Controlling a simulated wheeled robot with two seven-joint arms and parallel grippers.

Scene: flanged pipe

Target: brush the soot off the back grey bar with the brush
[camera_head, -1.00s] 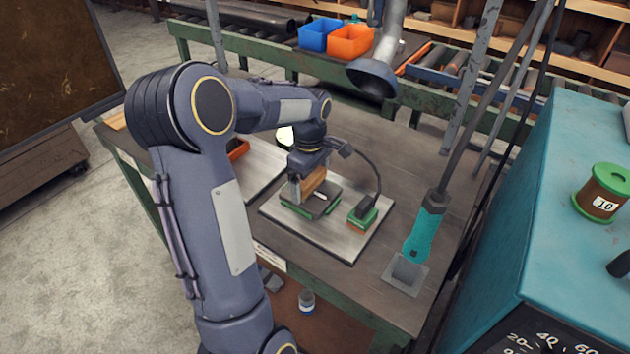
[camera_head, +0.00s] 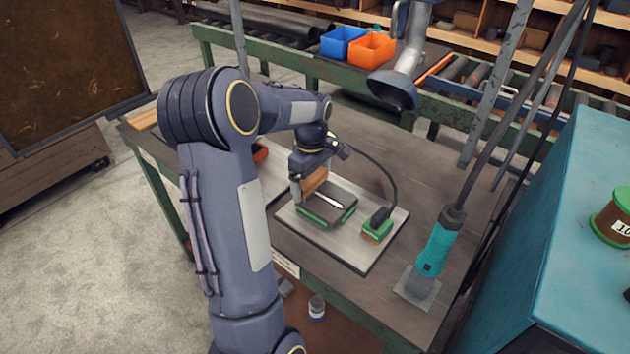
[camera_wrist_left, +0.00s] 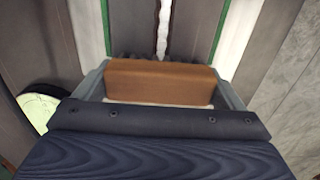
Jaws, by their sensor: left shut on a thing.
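My left gripper (camera_head: 312,188) is shut on the brush, a brown wooden block (camera_head: 315,179) with dark bristles. In the left wrist view the brush (camera_wrist_left: 160,82) spans between the two fingers, its bristles at the far edge. A dark grey, green-edged piece (camera_head: 340,198) lies on the light metal plate (camera_head: 359,261). A ragged white stripe (camera_head: 329,201) runs along its top, with dark grey on both sides. The brush is over its left end; I cannot tell whether the bristles touch. I cannot tell which part is the back bar. My right gripper is out of view.
A small green block (camera_head: 377,231) with a dark top and a cable sits on the plate's right. A teal-handled tool (camera_head: 436,250) stands to the right. A funnel-shaped hood (camera_head: 393,90) hangs behind. A teal cabinet (camera_head: 560,240) bounds the right side.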

